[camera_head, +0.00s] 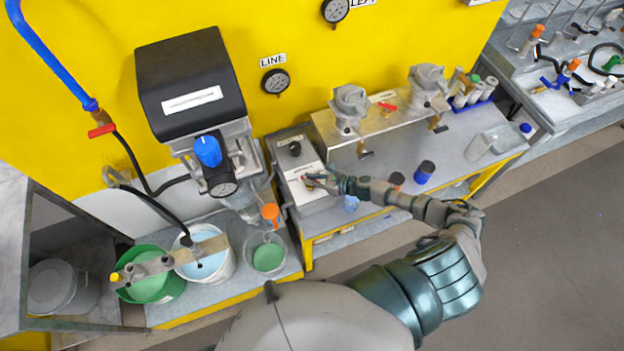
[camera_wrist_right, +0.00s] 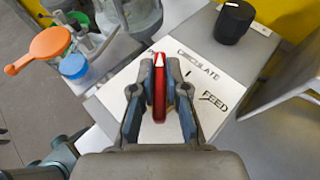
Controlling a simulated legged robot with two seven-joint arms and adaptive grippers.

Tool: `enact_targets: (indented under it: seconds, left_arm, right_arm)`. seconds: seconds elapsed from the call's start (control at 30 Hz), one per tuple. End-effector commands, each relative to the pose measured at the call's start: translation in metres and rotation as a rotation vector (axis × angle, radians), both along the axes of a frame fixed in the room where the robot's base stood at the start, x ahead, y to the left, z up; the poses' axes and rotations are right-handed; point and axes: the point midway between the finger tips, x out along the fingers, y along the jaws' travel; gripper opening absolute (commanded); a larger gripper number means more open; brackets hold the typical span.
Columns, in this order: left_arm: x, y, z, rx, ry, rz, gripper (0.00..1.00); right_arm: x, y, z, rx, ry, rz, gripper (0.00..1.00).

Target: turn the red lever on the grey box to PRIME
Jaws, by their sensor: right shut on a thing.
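The grey box (camera_head: 288,163) stands on the bench, with a white label plate on its sloped top. In the right wrist view the red lever (camera_wrist_right: 159,88) lies between the two fingers of my right gripper (camera_wrist_right: 160,92), which is shut on it. The lever's white-marked end points up the picture, between a mostly hidden word starting with P and the word CIRCULATE. FEED (camera_wrist_right: 214,102) is printed to the right. In the head view my right gripper (camera_head: 318,183) reaches the box from the right. My left gripper is not in view.
A black knob (camera_wrist_right: 235,20) sits on the box behind the label. An orange-handled item (camera_wrist_right: 38,48) and a blue cap (camera_wrist_right: 74,67) are left of the box. A steel unit with two grey clamps (camera_head: 350,108) stands right of it. Green and white buckets (camera_head: 203,253) stand at lower left.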

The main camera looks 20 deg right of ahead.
Motion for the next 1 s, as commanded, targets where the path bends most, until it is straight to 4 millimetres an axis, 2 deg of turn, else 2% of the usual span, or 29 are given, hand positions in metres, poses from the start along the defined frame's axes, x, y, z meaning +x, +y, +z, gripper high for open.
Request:
enact_targets:
  seconds: [0.47,0.5,0.57,0.6,0.87,1.0]
  left_arm:
    - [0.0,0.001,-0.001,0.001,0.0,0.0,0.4]
    - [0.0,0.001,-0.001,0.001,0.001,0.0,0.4]
    - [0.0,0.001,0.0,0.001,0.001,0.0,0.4]
    - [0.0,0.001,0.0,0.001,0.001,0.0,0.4]
    - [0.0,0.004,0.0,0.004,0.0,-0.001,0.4]
    - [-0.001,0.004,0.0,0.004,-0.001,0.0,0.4]
  right_arm:
    - [-0.001,-0.001,-0.003,-0.007,0.003,0.011,0.0]
    - [-0.001,-0.001,-0.003,-0.007,0.003,0.011,0.21]
    - [-0.001,0.0,-0.003,-0.005,0.003,0.012,0.36]
    - [-0.001,0.0,-0.003,-0.004,0.003,0.012,0.39]
    - [-0.002,0.0,-0.001,-0.002,0.002,0.013,0.39]
    - [-0.01,-0.007,0.002,-0.002,0.002,0.013,0.39]
